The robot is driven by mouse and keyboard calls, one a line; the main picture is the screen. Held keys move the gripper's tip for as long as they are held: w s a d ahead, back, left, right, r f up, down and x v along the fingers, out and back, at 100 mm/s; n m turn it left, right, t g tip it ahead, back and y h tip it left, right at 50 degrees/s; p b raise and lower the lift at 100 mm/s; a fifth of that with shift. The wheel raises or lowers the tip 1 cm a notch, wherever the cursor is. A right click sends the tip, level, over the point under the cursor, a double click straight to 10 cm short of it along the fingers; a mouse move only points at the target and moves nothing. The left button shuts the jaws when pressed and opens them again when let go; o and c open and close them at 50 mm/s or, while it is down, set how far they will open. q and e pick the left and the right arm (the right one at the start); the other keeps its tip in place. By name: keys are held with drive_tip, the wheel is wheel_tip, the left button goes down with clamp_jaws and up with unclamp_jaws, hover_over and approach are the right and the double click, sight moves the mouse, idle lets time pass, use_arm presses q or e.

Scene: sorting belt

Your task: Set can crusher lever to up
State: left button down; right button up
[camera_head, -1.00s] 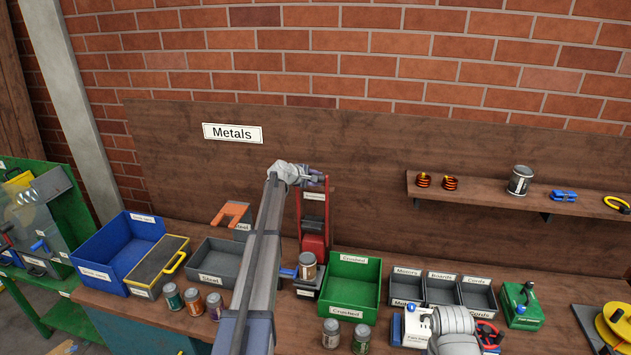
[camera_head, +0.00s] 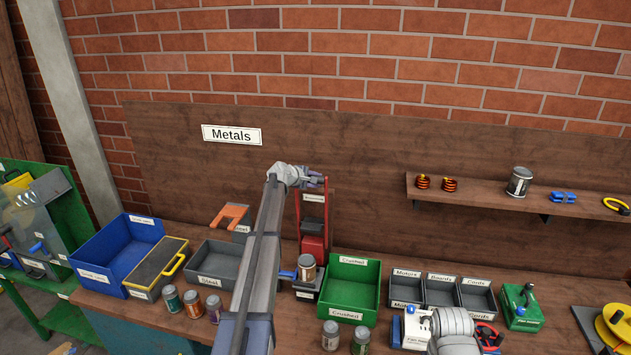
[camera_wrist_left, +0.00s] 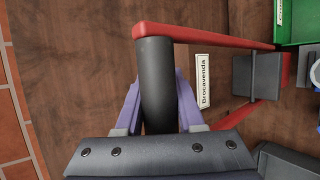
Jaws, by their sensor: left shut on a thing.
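The can crusher (camera_head: 314,243) is a red upright frame on a dark base, standing on the bench against the wooden back panel. Its red lever (camera_wrist_left: 225,37) ends in a black cylindrical grip (camera_wrist_left: 156,80). In the head view the lever is raised, with its grip end at the top of the frame. My left gripper (camera_head: 318,181) is there, its purple fingers on both sides of the black grip, shut on it. A metal can (camera_head: 307,268) stands upright at the crusher's base. My right arm's wrist shows at the bottom right; its fingers are hidden.
A green Crushed bin (camera_head: 352,262) is right of the crusher and a grey Steel bin (camera_head: 213,282) is left. Several cans stand at the bench's front edge. A wall shelf (camera_head: 480,194) is at the right. The panel above the crusher is clear.

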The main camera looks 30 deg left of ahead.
use_arm(q)
drive_tip(key=shift+d+f, duration=0.15)
drive_tip(key=shift+f, duration=0.05)
use_arm(e)
drive_tip(key=shift+f, duration=0.1)
use_arm(q)
drive_tip(key=c, duration=0.9)
unclamp_jaws()
drive_tip(key=shift+o, duration=0.7)
drive_tip(key=shift+w+f, duration=0.2)
drive_tip(key=shift+w, duration=0.05)
drive_tip(key=shift+o, duration=1.2)
drive_tip(key=shift+w, duration=0.1)
drive_tip(key=shift+r, duration=0.1)
use_arm(e)
drive_tip(key=shift+w, duration=0.2)
use_arm(q)
drive_tip(key=shift+a, duration=0.2)
drive_tip(key=p+v, duration=0.4)
drive_tip(key=v, duration=0.4)
use_arm(e)
wheel_tip(320, 180, up, 4)
